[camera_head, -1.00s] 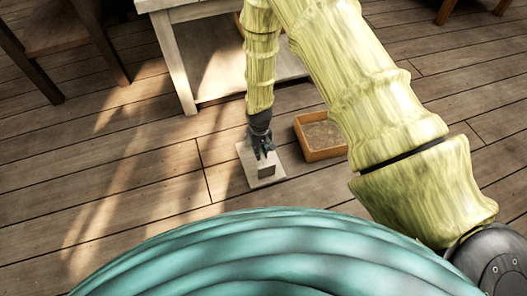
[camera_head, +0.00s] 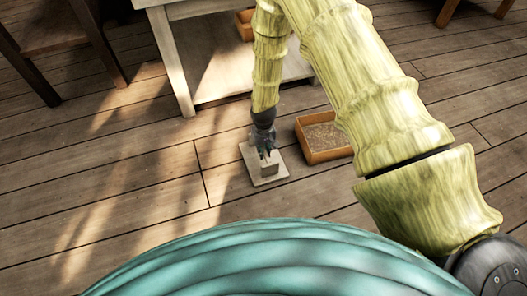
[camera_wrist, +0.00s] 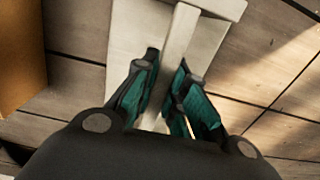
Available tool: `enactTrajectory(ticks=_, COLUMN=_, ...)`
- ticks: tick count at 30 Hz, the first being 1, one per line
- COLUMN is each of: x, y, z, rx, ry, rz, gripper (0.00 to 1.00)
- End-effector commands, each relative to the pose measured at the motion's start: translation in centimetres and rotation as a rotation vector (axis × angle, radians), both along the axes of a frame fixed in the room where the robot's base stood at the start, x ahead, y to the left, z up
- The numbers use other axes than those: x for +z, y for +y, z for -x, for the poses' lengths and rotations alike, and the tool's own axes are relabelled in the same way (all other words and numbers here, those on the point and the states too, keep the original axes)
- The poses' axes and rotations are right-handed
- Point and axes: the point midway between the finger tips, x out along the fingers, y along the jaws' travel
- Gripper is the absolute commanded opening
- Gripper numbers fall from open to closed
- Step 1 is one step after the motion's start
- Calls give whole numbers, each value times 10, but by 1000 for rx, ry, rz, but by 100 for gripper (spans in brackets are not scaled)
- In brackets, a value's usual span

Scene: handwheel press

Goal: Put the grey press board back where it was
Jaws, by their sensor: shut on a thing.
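The grey press board (camera_head: 256,177) is a pale, square plate with an upright grip on top. In the head view it is low at the floor, left of an orange-rimmed tray; whether it touches the floor I cannot tell. My gripper (camera_head: 267,155) is above it, pointing down. In the wrist view, the teal-padded fingers (camera_wrist: 165,95) are shut on the board's narrow pale grip bar (camera_wrist: 179,38). The plate (camera_wrist: 127,45) shows beyond and left of the bar. The fingers and palm hide the near part of the board.
The tray (camera_head: 300,141) with brown filling stands just right of the board. A pale table (camera_head: 185,80) is behind, with another orange box (camera_head: 243,24) partly hidden by my arm. A dark wooden chair (camera_head: 50,45) is at the upper left. Floor left of the board is clear.

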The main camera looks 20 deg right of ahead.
Motion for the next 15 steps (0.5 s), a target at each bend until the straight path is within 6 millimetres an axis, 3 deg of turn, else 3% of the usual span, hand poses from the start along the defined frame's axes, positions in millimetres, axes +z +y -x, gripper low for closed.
enactTrajectory(ticks=7, x=-1, y=0, z=0, rx=0, ry=-1, rz=0, gripper=0)
enactTrajectory(ticks=8, x=-2, y=0, z=0, rx=0, ry=0, rz=0, gripper=15)
enactTrajectory(ticks=11, x=-2, y=0, z=0, rx=0, ry=0, rz=0, gripper=33)
enactTrajectory(ticks=15, x=-2, y=0, z=0, rx=0, ry=0, rz=0, gripper=35)
